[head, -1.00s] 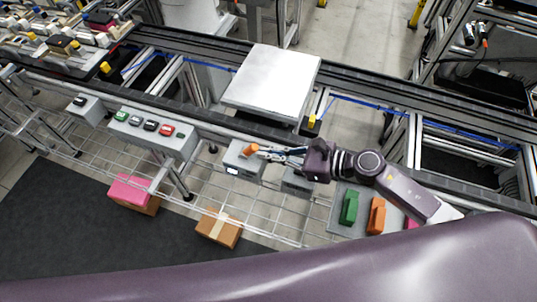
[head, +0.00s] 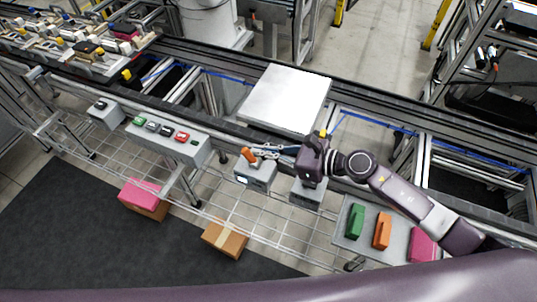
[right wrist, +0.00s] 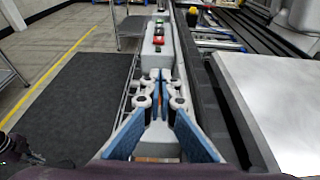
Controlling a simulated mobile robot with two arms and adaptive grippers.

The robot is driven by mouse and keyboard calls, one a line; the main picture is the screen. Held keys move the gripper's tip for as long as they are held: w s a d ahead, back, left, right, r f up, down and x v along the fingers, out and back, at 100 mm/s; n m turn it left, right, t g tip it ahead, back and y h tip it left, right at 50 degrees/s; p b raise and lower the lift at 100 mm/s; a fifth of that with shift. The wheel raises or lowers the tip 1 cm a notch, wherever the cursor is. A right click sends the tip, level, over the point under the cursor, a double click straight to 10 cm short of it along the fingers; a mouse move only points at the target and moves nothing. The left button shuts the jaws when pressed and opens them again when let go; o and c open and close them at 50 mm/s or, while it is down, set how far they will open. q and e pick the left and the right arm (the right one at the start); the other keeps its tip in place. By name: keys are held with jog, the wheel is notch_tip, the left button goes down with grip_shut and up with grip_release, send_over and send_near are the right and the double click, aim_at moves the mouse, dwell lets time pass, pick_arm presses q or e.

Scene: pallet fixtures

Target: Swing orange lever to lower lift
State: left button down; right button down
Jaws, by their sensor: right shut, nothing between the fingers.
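The orange lever (head: 249,156) stands on a small grey box (head: 255,175) at the front edge of the conveyor frame, its upper end leaning left. My right gripper (head: 261,151) is shut and empty, its fingertips just right of the lever; I cannot tell if they touch it. The lift's flat, pale metal plate (head: 286,98) lies behind the gripper, and at the right of the wrist view (right wrist: 280,105). My left gripper is not in view.
A grey button panel (head: 165,140) stands left of the lever. A shelf with green (head: 355,222), orange (head: 382,231) and pink blocks (head: 423,245) is at the right. A wire mesh with boxes lies below. The dark floor mat (head: 70,225) looks clear.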

jog(key=shift+w+a+r, duration=0.1)
jog(key=shift+w+a, duration=0.2)
jog(key=shift+a, duration=0.3)
jog(key=shift+w+a+r, duration=0.1)
jog(key=shift+w+a, duration=0.2)
jog(key=shift+a, duration=0.3)
